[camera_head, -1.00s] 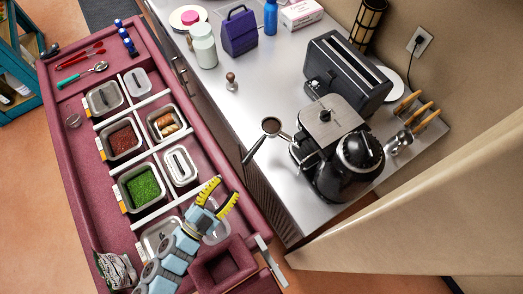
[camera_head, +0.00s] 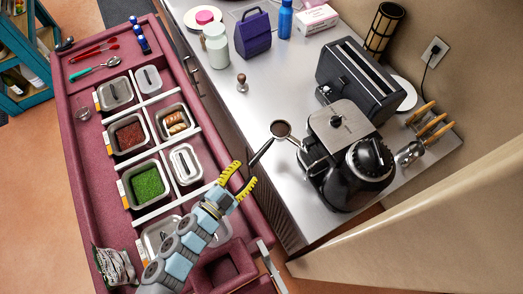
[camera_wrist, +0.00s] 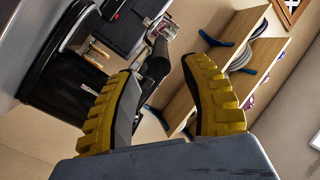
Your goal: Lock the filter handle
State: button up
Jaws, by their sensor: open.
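The espresso machine (camera_head: 357,160) is black with a metal top and stands at the counter's right end. Its filter (camera_head: 281,129) juts out to the left of the machine, with dark contents in its round basket. The black filter handle (camera_head: 262,151) points down-left toward the counter's front edge.
A black toaster (camera_head: 360,75) stands behind the machine, and a rack with wooden handles (camera_head: 425,122) stands to its right. A small tamper (camera_head: 242,84) stands on the counter. The maroon cart (camera_head: 208,150) with food tins lies below my arm. The counter left of the filter is clear.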

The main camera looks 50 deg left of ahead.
aim_at(261, 152)
jog(key=shift+w+a, duration=0.25)
jog(key=shift+w, duration=1.15)
jog(key=shift+w+a, duration=0.3)
jog(key=shift+w, duration=1.1)
jog(key=shift+w+a, duration=0.25)
jog(key=shift+w, duration=1.15)
grip_shut()
